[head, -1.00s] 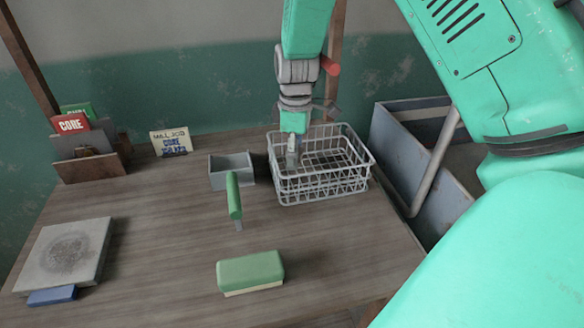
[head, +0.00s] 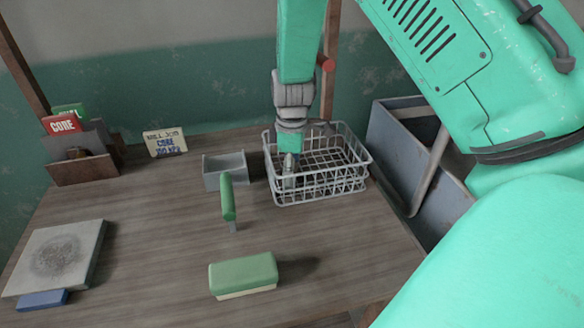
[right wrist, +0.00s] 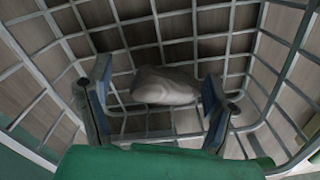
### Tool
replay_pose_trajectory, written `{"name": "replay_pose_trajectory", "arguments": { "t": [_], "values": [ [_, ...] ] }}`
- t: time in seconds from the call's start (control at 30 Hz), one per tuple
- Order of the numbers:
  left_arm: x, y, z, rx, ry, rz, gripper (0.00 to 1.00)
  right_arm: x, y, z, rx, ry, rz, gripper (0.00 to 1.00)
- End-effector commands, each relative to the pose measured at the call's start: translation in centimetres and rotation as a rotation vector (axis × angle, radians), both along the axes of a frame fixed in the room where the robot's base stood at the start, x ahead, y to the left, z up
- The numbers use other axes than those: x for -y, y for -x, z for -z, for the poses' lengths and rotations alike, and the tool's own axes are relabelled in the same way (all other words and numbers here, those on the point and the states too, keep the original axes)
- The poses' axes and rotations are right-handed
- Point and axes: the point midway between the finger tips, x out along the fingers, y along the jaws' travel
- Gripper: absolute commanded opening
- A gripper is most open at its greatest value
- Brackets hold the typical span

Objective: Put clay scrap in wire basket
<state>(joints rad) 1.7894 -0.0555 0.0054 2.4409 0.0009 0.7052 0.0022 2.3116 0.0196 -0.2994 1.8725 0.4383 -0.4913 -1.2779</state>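The wire basket (head: 318,186) is a grey mesh bin at the back right of the table. My right gripper (head: 289,178) points down inside its left part. In the right wrist view, a pale grey clay scrap (right wrist: 165,86) lies between the two fingers of my right gripper (right wrist: 157,92), with basket mesh around and behind it. The fingers stand apart, with a clear gap at the scrap's left side and little or none at its right. I cannot tell whether the scrap rests on the mesh. My left gripper is not in view.
A small grey open box (head: 224,170) stands just left of the basket. A green-handled tool (head: 228,198), a green block (head: 243,275) and a grey slab (head: 55,258) are on the table. A large grey bin (head: 400,150) stands right of the table.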

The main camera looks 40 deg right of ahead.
Motion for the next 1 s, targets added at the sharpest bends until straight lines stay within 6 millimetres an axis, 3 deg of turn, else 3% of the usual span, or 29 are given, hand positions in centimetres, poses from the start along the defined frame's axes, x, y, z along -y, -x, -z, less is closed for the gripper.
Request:
{"name": "replay_pose_trajectory", "arguments": {
  "t": [0.27, 0.7, 1.0],
  "values": [
    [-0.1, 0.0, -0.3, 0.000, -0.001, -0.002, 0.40, -0.4, -0.1, -1.5, 0.004, 0.003, -0.002, 0.75],
    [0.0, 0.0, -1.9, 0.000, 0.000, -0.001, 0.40, 0.2, -0.1, -10.1, 0.003, -0.002, -0.002, 0.75],
    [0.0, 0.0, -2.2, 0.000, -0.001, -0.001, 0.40, -0.3, -0.1, -12.3, 0.000, 0.004, -0.002, 0.75]
  ]
}}
